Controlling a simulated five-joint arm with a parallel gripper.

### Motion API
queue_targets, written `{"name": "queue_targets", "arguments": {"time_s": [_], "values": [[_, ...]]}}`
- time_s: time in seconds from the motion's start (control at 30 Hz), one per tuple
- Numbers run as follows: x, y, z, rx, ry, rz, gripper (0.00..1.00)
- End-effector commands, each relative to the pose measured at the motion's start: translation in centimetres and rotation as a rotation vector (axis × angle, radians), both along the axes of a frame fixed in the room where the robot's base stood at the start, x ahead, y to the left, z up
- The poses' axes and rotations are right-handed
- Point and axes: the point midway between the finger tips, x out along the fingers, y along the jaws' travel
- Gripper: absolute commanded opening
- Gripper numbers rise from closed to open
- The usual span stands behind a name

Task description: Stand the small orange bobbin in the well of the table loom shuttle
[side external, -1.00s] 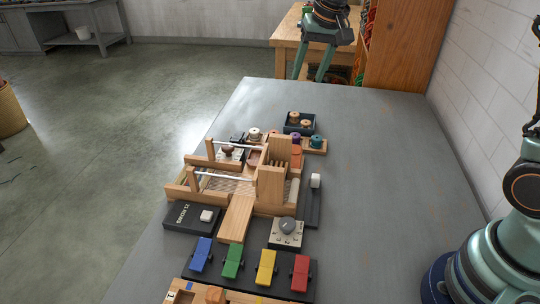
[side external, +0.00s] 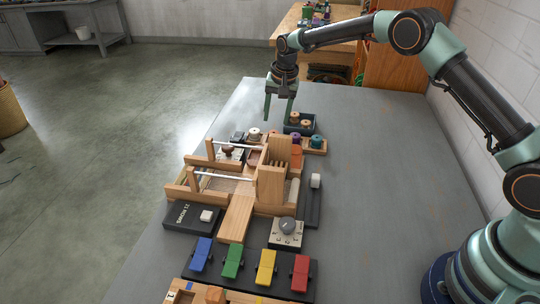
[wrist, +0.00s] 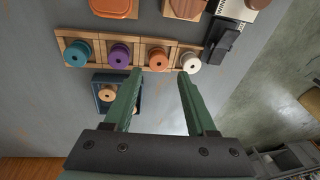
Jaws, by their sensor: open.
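The small orange bobbin (wrist: 157,58) sits in a wooden rack (wrist: 67,50) in the wrist view, between a purple bobbin (wrist: 120,56) and a cream bobbin (wrist: 190,61). A teal bobbin (wrist: 78,54) is at the rack's left end. My gripper (wrist: 160,76) is open and empty, its fingertips just below the orange bobbin in the picture, one to each side. In the side view my gripper (side external: 279,117) points down above the back of the table, near the rack. I cannot tell which piece is the shuttle; an orange block (wrist: 110,8) is cut off at the wrist view's top.
A dark blue tray (side external: 289,127) with tan bobbins stands behind the rack. The wooden loom (side external: 270,190) fills the table's middle. Colored pedals (side external: 265,267) and a grey knob box (side external: 287,234) lie in front. The table's right side (side external: 390,160) is clear.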

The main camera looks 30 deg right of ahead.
Motion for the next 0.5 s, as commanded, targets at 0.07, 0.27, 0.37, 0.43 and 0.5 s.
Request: {"name": "queue_targets", "arguments": {"time_s": [0.07, 0.27, 0.37, 0.43, 0.5], "values": [[0.2, 0.0, -0.9, 0.000, 0.001, 0.000, 0.57], [0.4, -0.1, -2.1, -0.001, 0.001, 0.000, 0.57], [0.7, -0.3, -3.4, -0.001, 0.002, 0.000, 0.57], [1.0, -0.4, -4.4, -0.001, 0.002, 0.000, 0.57], [1.1, -0.4, -5.3, -0.002, 0.001, 0.001, 0.57]]}}
